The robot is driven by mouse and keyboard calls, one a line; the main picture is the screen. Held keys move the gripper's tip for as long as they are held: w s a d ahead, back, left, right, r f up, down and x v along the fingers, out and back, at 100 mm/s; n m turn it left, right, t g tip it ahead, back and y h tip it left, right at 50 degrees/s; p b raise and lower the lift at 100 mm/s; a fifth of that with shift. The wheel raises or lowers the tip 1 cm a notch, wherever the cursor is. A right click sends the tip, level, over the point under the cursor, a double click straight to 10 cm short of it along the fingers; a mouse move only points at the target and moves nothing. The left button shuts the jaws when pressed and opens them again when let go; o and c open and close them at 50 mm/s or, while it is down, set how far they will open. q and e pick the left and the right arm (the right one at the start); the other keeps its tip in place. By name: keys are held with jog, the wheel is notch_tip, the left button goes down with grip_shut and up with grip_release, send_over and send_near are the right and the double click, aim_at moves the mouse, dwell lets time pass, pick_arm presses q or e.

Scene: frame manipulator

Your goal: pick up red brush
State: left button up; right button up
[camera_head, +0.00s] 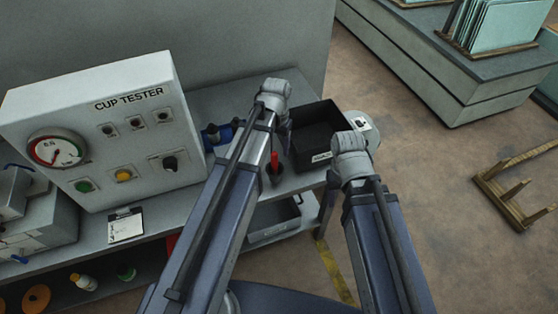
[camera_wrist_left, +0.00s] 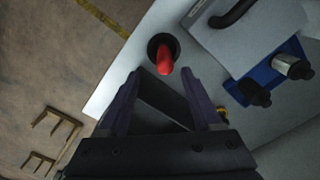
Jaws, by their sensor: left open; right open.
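The red brush (camera_head: 275,160) stands upright in a small round black holder (camera_head: 275,176) on the bench, just right of my left arm in the head view. In the left wrist view the red brush (camera_wrist_left: 165,62) shows as a red handle rising from the dark round holder (camera_wrist_left: 162,44). My left gripper (camera_wrist_left: 163,76) is open and empty, its two fingers on either side of the line to the handle, with the handle just beyond the fingertips. I cannot tell the exact gap. My right arm shows in the head view, but its gripper is hidden.
The cup tester box (camera_head: 105,125) stands left of my left arm. A black bin (camera_head: 317,132) sits right of the brush, with a grey bin (camera_head: 275,222) below. A blue part (camera_wrist_left: 272,75) is near the brush. Floor lies beyond the bench edge (camera_wrist_left: 105,85).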

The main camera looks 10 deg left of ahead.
aim_at(275, 160)
pick_arm(q)
jog(key=shift+f+b, duration=0.4)
notch_tip(275, 160, down, 2)
jog(key=shift+f+b, duration=0.1)
jog(key=shift+b, duration=0.9)
jog(key=f+b, duration=0.5)
jog(key=shift+a, duration=0.4)
jog(key=shift+r, duration=0.1)
jog(key=shift+s, duration=0.1)
grip_shut()
